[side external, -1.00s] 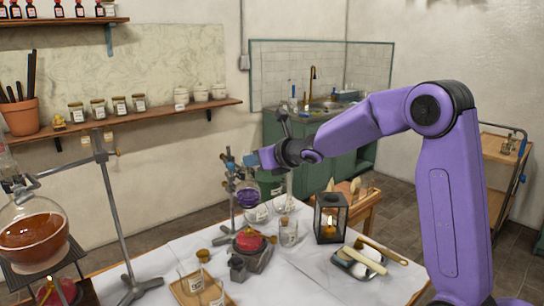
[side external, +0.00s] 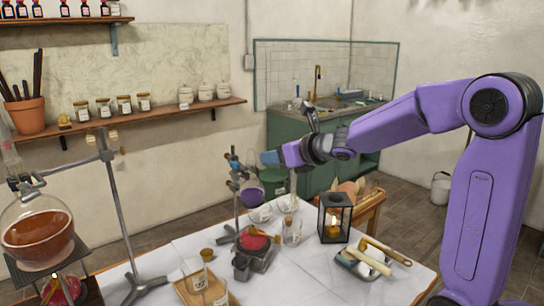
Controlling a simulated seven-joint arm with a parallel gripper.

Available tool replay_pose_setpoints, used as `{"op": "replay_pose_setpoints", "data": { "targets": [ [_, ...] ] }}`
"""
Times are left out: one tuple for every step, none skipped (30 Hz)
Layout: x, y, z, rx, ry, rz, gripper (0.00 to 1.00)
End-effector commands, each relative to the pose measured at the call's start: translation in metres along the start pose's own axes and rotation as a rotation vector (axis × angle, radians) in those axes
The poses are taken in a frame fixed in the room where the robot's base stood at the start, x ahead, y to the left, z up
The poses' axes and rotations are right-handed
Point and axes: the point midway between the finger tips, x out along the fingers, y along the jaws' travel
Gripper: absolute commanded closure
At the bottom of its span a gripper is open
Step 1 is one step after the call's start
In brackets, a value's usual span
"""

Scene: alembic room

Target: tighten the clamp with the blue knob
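A small metal stand (side external: 236,198) stands at the back of the white-topped table. Its clamps are near its top, with a small blue part (side external: 250,159) on the side facing my gripper. I cannot tell whether the clamp is tight.
A black lantern (side external: 334,218) stands right of the small stand, below my arm. A burner with a red top (side external: 254,240) sits in front. A taller stand (side external: 118,210) and a large flask of brown liquid (side external: 38,236) are at left. A tray with tools (side external: 365,262) lies at right.

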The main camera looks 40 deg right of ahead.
Motion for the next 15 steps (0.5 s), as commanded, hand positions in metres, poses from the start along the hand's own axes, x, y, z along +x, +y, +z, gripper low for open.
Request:
{"op": "replay_pose_setpoints", "data": {
  "targets": [
    [0.001, 0.001, -0.001, 0.025, 0.000, 0.006, 0.62],
    [0.003, 0.002, -0.003, 0.052, 0.000, 0.012, 0.62],
    [0.004, 0.003, -0.005, 0.101, -0.001, 0.022, 0.62],
    [0.006, 0.005, -0.006, 0.149, -0.002, 0.033, 0.62],
    [0.009, 0.007, -0.008, 0.208, -0.003, 0.044, 0.62],
    [0.012, 0.010, -0.011, 0.298, -0.004, 0.064, 0.62],
    [0.015, 0.012, -0.013, 0.377, -0.004, 0.079, 0.62],
    [0.017, 0.014, -0.016, 0.458, -0.004, 0.094, 0.62],
    [0.020, 0.017, -0.019, 0.571, -0.004, 0.116, 0.62],
    [0.023, 0.018, -0.021, 0.659, -0.003, 0.131, 0.62],
    [0.025, 0.020, -0.023, 0.743, -0.001, 0.147, 0.62],
    [0.028, 0.022, -0.025, 0.858, 0.001, 0.166, 0.62],
    [0.030, 0.023, -0.027, 0.944, 0.003, 0.181, 0.62],
    [0.031, 0.025, -0.029, 1.028, 0.006, 0.195, 0.62],
    [0.034, 0.025, -0.031, 1.142, 0.009, 0.213, 0.62]
  ]
}}
